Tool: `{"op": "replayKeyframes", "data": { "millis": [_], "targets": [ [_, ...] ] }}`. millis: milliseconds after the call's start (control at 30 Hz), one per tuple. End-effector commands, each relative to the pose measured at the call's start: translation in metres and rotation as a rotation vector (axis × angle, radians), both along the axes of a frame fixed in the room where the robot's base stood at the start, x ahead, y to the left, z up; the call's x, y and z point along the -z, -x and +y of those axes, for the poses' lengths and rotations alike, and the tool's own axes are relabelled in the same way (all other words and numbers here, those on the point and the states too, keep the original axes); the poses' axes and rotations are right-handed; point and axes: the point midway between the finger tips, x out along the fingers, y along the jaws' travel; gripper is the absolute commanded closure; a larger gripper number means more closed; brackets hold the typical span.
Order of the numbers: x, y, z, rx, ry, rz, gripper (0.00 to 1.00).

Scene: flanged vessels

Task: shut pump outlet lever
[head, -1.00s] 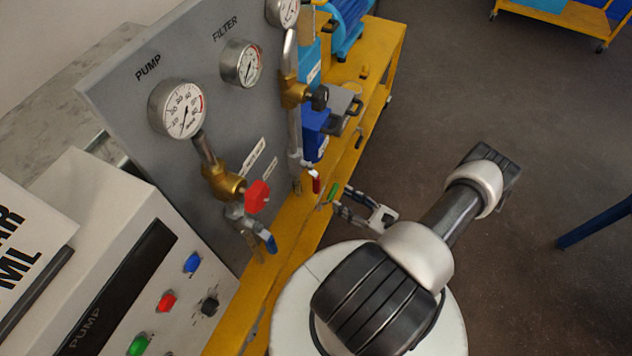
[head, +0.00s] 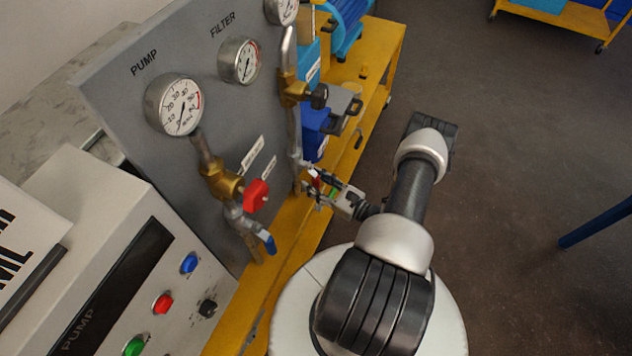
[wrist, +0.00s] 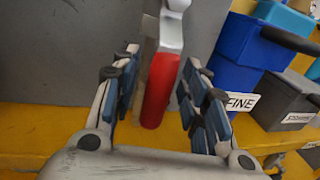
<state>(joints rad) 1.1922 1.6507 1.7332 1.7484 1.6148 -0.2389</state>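A red-handled lever (wrist: 160,90) hangs from a silver valve body (wrist: 172,30) in the wrist view. My gripper (wrist: 161,62) is open, with one finger on each side of the red handle and a gap showing on both sides. In the head view my gripper (head: 322,187) is at the foot of the right-hand pipe and partly covers the red lever (head: 316,180). A blue-handled lever (head: 270,243) hangs below a red knob (head: 256,195) on the brass pump-side pipe. I cannot read which lever is the pump outlet.
The grey panel (head: 130,100) with gauges stands behind the valves. A yellow frame (head: 290,228) runs below them. Blue and dark bins, one marked FINE (wrist: 242,102), stand right of the lever in the wrist view. Open floor (head: 500,180) lies to the right.

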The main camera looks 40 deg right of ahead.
Motion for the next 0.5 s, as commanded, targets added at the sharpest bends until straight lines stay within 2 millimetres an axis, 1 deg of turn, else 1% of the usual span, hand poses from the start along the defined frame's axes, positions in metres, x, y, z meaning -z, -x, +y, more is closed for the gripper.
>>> {"op": "replayKeyframes", "data": {
  "millis": [33, 67, 500],
  "targets": [
    [0.0, 0.0001, 0.0, 0.0, 0.0, 0.0, 0.63],
    [0.0001, 0.0002, 0.0, 0.0, 0.0, 0.0, 0.65],
    [0.0002, 0.0003, 0.0, 0.0, 0.0, 0.0, 0.95]
  ]
}}
